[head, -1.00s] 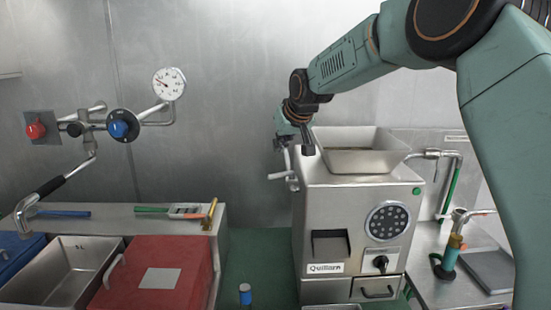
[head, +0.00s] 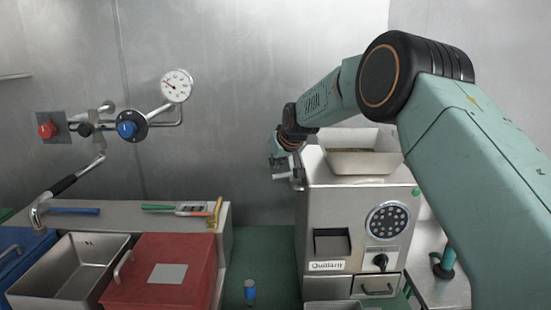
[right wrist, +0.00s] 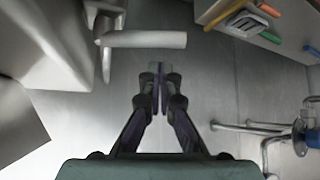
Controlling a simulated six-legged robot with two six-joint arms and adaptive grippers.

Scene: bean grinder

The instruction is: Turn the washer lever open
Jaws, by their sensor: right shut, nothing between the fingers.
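A steel lever (head: 281,176) sticks out from the left side of the grinder (head: 325,215). In the right wrist view its pale round handle (right wrist: 145,40) lies level across the upper left, just beyond my fingertips. My right gripper (head: 278,155) is at the grinder's upper left side, close to the lever and partly covering its mount. In the right wrist view the right gripper (right wrist: 158,88) is shut and empty, its tips pointing towards the handle, with a small gap showing. My left gripper is out of view.
A wall pipe carries a red knob (head: 46,131), a blue knob (head: 127,129), a gauge (head: 176,85) and a black-gripped handle (head: 62,185). Below stand a steel bin (head: 110,245) and a red lidded box (head: 190,250). A hopper (head: 365,163) tops the grinder.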

